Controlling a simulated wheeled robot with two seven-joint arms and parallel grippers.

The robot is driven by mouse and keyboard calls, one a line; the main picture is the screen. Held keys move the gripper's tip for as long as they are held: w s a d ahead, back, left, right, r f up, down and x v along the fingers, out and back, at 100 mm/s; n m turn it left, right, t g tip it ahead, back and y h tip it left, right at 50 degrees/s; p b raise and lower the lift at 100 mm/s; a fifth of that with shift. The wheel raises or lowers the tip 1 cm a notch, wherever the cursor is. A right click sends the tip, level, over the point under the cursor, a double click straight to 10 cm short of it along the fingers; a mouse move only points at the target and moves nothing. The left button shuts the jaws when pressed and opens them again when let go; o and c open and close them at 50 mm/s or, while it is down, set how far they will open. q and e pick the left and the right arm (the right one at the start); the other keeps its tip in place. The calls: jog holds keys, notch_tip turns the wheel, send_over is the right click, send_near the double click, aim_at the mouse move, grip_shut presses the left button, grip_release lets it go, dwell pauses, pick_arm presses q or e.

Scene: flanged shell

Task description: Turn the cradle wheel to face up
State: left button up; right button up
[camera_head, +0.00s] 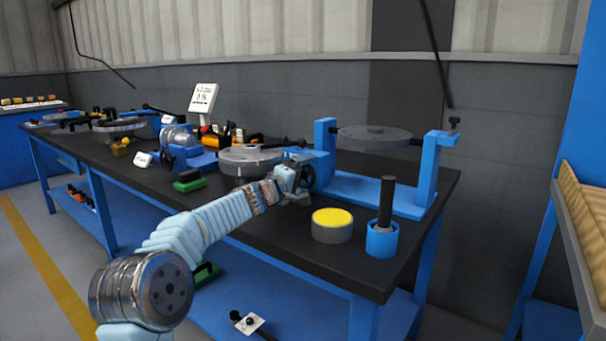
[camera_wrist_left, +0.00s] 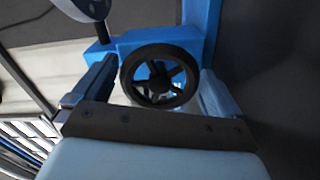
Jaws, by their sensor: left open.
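The blue cradle (camera_head: 375,192) stands at the near right end of the bench and holds a grey flanged disc (camera_head: 374,138) between its two uprights. The disc lies about flat. The black spoked cradle wheel (camera_head: 308,177) sits on the cradle's left upright. My left gripper (camera_head: 297,192) is at that wheel, with its jaws open. In the left wrist view the wheel (camera_wrist_left: 160,77) shows between the two spread fingers, in front of blue cradle parts. I cannot tell whether a finger touches the rim. My right gripper is not in view.
A yellow-topped round tin (camera_head: 332,226) and a blue cup (camera_head: 382,240) with a black handle stand at the bench's near edge. A green-and-black block (camera_head: 190,181) and a small sign (camera_head: 203,99) are farther left.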

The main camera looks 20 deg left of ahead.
pick_arm(q)
jog(key=c, duration=0.8)
